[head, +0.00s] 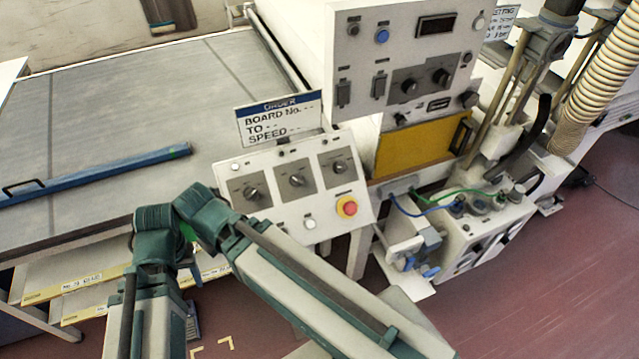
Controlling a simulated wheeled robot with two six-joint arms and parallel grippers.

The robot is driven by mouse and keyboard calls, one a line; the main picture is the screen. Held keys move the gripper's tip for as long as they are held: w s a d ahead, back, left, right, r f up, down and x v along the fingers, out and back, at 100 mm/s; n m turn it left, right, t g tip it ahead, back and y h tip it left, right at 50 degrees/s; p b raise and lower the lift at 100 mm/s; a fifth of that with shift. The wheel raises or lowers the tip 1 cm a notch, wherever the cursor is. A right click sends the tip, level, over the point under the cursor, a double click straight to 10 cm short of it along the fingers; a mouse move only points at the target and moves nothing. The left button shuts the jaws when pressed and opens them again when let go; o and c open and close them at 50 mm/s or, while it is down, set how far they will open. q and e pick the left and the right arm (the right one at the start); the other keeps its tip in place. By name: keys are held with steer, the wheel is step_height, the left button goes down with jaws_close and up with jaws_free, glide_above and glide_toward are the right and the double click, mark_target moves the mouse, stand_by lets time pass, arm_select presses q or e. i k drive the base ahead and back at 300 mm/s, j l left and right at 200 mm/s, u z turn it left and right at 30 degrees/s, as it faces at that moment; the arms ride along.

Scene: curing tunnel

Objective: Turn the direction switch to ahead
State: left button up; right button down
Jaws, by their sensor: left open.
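A sloping white control panel (320,203) stands at mid-picture with three dark rotary knobs: left (251,193), middle (296,181) and right (340,167). Their labels are too small to read, so I cannot tell which is the direction switch or where it points. My left arm (200,212), green and white, bends in front of the panel's lower left. My left gripper is open, but its fingertips are hard to make out; nothing appears to touch the knobs. My right gripper is not in view.
A red emergency button (347,207) sits on the panel. An order card (278,120) stands behind it, and an upper panel (400,50) carries more knobs. A blue bar (100,174) lies on the conveyor (150,90) at left. Hoses and a pump unit (485,235) crowd the right.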

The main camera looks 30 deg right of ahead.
mark_target(297, 181)
steer(key=k+l+z, duration=0.1)
steer(key=z, duration=0.75)
steer(key=l, duration=0.1)
